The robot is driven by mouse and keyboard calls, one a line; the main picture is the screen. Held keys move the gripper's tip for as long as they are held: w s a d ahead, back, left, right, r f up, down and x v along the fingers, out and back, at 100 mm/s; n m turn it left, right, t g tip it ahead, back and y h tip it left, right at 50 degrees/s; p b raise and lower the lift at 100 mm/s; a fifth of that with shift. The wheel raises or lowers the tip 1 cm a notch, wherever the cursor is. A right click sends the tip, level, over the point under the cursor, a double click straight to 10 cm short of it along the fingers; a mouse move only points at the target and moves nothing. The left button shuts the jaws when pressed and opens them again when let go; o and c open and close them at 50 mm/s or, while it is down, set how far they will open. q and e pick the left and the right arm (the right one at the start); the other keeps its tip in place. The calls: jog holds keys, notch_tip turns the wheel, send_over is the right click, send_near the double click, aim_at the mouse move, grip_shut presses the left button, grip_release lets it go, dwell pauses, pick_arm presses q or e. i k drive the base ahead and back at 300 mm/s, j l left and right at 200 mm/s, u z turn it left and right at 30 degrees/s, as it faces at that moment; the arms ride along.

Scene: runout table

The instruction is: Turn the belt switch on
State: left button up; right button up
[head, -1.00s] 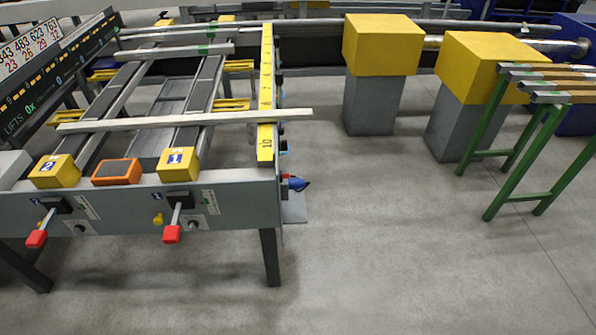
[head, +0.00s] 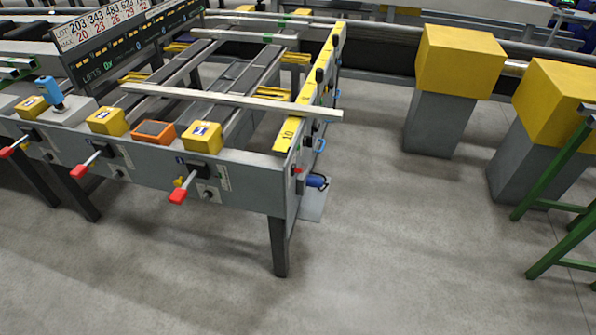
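The runout table (head: 240,187) stands left of centre in the head view. Its front panel carries several levers with red handles, such as the right one (head: 178,196) and the middle one (head: 79,171). Small dark knobs sit beside them, such as the right knob (head: 208,194). On the table's right end are a small red part (head: 297,170) and a blue plug-like part (head: 317,181). I cannot tell which of these is the belt switch, or its position. Neither of my grippers is in view.
Yellow numbered boxes (head: 202,138) and an orange box (head: 153,132) sit along the table's front top. A pale bar (head: 230,102) lies across the rails. Yellow-topped grey pillars (head: 440,110) and a green stand (head: 555,180) are at right. Grey floor (head: 400,260) in front is clear.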

aim_at(293, 169)
jog(key=u, duration=0.5)
jog(key=i+l+u, duration=0.15)
jog(key=l+u, duration=0.3)
jog(key=i+l+u, duration=0.1)
jog(key=l+u, duration=1.15)
